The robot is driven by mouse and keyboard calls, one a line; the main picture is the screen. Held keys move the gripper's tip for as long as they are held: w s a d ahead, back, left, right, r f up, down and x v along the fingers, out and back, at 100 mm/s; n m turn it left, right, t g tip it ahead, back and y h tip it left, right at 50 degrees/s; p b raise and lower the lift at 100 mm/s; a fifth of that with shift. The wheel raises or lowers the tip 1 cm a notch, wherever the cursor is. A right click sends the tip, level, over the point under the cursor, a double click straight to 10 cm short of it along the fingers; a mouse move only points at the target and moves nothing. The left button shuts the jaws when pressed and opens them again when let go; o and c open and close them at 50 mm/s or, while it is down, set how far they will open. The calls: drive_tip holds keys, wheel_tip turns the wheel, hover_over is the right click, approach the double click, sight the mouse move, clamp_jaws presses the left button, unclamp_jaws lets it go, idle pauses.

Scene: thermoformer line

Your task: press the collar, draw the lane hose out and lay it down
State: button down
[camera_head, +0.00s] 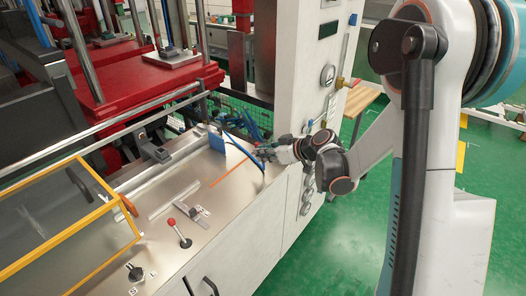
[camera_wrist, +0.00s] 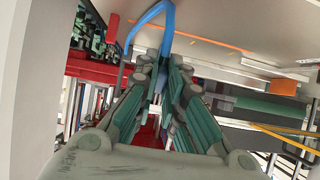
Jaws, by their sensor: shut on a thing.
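My gripper (camera_head: 264,154) is at the right end of the metal deck, next to the white cabinet. In the wrist view its two green-padded fingers (camera_wrist: 161,66) are closed around one end of a blue hose (camera_wrist: 150,15). The blue hose (camera_head: 240,146) also shows in the head view as a thin curve left of the gripper. The collar cannot be made out in either view. Dark fittings (camera_wrist: 98,38) stand at the upper left of the wrist view.
The metal deck (camera_head: 205,235) carries an orange strip (camera_head: 232,170), a blue block (camera_head: 216,140), a red-knobbed lever (camera_head: 172,223) and a black knob (camera_head: 135,272). A yellow-framed guard (camera_head: 70,245) stands at left. The white cabinet (camera_head: 300,75) rises behind my gripper.

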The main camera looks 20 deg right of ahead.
drive_tip(key=shift+f+b, duration=1.35)
drive_tip(key=shift+f, duration=1.1)
drive_tip(key=c, duration=1.6)
unclamp_jaws()
drive_tip(key=v, duration=1.2)
